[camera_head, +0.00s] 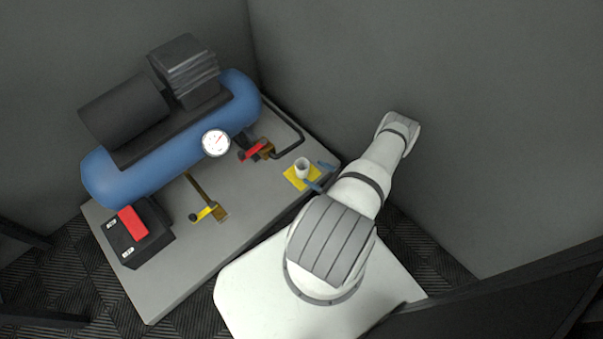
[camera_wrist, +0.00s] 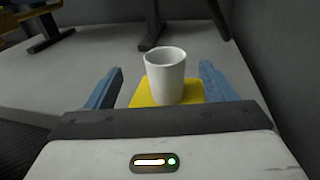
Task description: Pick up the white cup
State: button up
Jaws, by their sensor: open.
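The white cup (camera_head: 302,167) stands upright on a yellow square (camera_head: 292,178) near the right end of the grey surface. In the wrist view the cup (camera_wrist: 166,77) is straight ahead, with the yellow square (camera_wrist: 142,97) under it. My gripper (camera_head: 320,177) is open, with blue fingers. In the wrist view one finger is on each side of the cup (camera_wrist: 160,88), with gaps between them and it. Whether the fingertips reach past the cup is hard to tell.
A blue compressor tank (camera_head: 105,181) with a gauge (camera_head: 215,143) fills the back left. A red-handled valve (camera_head: 254,150) and a bent black pipe (camera_head: 291,145) are close behind the cup. A yellow clamp-like tool (camera_head: 206,212) and a black box (camera_head: 135,234) lie left. Grey walls enclose the back and right.

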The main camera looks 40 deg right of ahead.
aim_at(302, 165)
jog(key=shift+w+a+f, duration=0.2)
jog(key=shift+w, duration=0.35)
jog(key=shift+w+a+f, duration=0.15)
jog(key=shift+w+a, duration=0.05)
jog(key=shift+w, duration=0.3)
jog(key=w, duration=0.1)
jog(key=w+b, duration=0.1)
jog(key=w+f+b, duration=0.1)
jog(key=w, duration=0.1)
jog(key=shift+w+a, duration=0.1)
jog(key=shift+a, duration=0.3)
jog(key=shift+w+a, duration=0.2)
jog(key=shift+w, duration=0.35)
jog(key=shift+c, duration=0.5)
jog(key=c, duration=1)
jog(key=shift+o, duration=0.2)
jog(key=shift+r, duration=0.1)
